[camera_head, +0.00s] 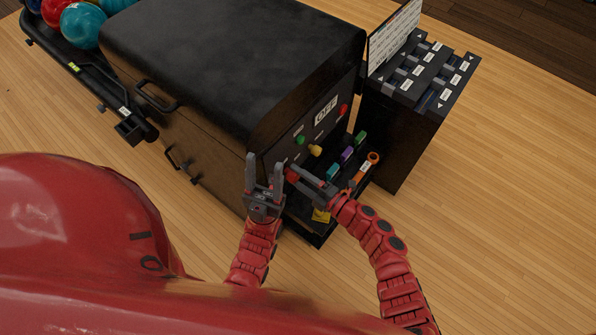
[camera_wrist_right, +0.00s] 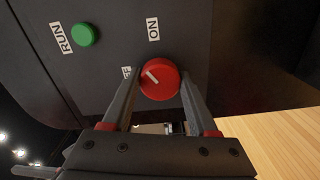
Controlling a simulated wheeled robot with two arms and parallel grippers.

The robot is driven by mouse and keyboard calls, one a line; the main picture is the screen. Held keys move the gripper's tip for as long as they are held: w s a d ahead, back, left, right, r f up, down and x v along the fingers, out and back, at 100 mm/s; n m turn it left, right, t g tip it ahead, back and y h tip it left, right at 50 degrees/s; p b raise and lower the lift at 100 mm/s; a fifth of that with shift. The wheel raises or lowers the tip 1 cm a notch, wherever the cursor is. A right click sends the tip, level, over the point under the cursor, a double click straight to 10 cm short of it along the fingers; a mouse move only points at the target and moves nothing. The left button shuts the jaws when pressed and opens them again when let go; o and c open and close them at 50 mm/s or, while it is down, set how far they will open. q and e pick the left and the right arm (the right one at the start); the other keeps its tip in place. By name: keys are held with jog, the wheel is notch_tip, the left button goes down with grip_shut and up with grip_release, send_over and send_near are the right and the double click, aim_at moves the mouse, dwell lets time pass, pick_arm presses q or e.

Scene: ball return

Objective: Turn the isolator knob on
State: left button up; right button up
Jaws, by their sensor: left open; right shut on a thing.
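The red isolator knob (camera_wrist_right: 160,82) sits on the dark panel in the right wrist view. Its white pointer line slants to the upper left. The ON label (camera_wrist_right: 153,29) is above it, and the OFF label (camera_wrist_right: 126,72) is at its left, partly hidden by a finger. My right gripper (camera_wrist_right: 161,77) is shut on the knob, one finger on each side. In the head view the right gripper (camera_head: 297,178) is at the machine's front panel. My left gripper (camera_head: 264,172) is open and empty, just left of it, with its fingers pointing up in the picture.
The ball-return machine (camera_head: 235,70) has a display reading OFF (camera_head: 326,110), a green button (camera_head: 300,140), a yellow knob (camera_head: 315,150) and a red button (camera_head: 343,109). A tray with coloured tools (camera_head: 346,154) lies below. A dark cabinet (camera_head: 400,130) stands right. A ball rack (camera_head: 75,75) is left.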

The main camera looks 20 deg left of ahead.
jog(key=m+p, duration=0.2)
jog(key=m, duration=0.1)
jog(key=shift+r+m, duration=0.15)
jog(key=shift+m, duration=0.15)
jog(key=shift+m+p, duration=0.9)
jog(key=shift+m, duration=0.3)
jog(key=shift+f+m, duration=0.2)
jog(key=shift+m, duration=0.1)
jog(key=o, duration=1.4)
jog(key=shift+c, duration=0.2)
jog(key=p+v, duration=0.1)
jog(key=v, duration=1.6)
jog(key=shift+d, duration=0.2)
jog(key=shift+s, duration=0.1)
